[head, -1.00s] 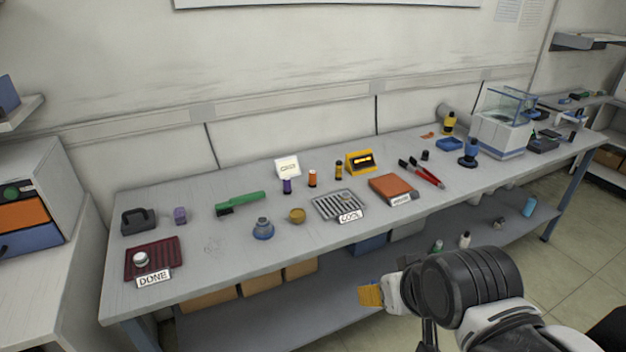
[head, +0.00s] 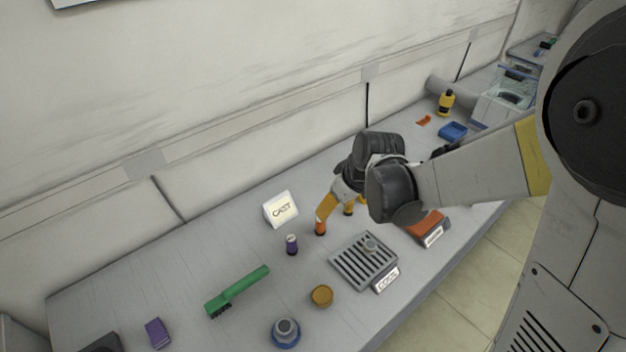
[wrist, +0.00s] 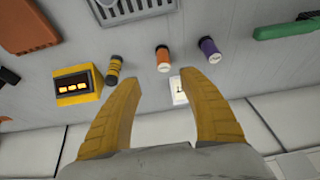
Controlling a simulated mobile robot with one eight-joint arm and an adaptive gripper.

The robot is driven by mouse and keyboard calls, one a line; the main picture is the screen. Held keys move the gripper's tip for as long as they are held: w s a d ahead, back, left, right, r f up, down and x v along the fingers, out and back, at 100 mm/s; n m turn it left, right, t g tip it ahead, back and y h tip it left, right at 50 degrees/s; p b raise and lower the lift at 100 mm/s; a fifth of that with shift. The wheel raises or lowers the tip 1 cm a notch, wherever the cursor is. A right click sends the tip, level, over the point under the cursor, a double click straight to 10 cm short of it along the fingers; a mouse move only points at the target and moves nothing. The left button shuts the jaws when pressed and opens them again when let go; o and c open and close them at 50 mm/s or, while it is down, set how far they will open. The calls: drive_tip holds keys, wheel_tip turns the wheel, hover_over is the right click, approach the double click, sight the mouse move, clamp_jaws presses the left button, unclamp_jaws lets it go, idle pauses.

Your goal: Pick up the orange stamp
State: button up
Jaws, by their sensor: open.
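The orange stamp (head: 320,228) is a small upright orange cylinder with dark ends on the grey bench. In the wrist view the orange stamp (wrist: 163,58) stands beyond the fingertips, roughly in line with the gap between them. My gripper (wrist: 159,78) is open and empty, with two yellow fingers spread apart. In the head view my gripper (head: 338,208) hangs above the bench, and one finger overlaps the top of the orange stamp. I cannot tell whether they touch there; the wrist view shows them apart.
A purple stamp (wrist: 209,50) and a yellow-black striped cylinder (wrist: 114,70) stand either side of the orange stamp. A yellow device (wrist: 76,86) with a lit display is close by. The CAST card (head: 281,210) stands behind. A slotted grate (head: 362,260) lies in front.

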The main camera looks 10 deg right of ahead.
sight(321, 222)
drive_tip(key=b+x, duration=0.2)
drive_tip(key=x, duration=0.3)
drive_tip(key=shift+s+f, duration=0.1)
drive_tip(key=shift+s, duration=0.05)
drive_tip(key=b+x, duration=0.1)
drive_tip(key=x, duration=0.1)
drive_tip(key=b+x, duration=0.1)
drive_tip(key=x, duration=0.1)
drive_tip(key=b+x, duration=0.1)
drive_tip(key=shift+a+f, duration=0.3)
drive_tip(key=shift+a, duration=0.15)
drive_tip(key=shift+r, duration=0.1)
drive_tip(key=shift+c, duration=0.2)
clamp_jaws()
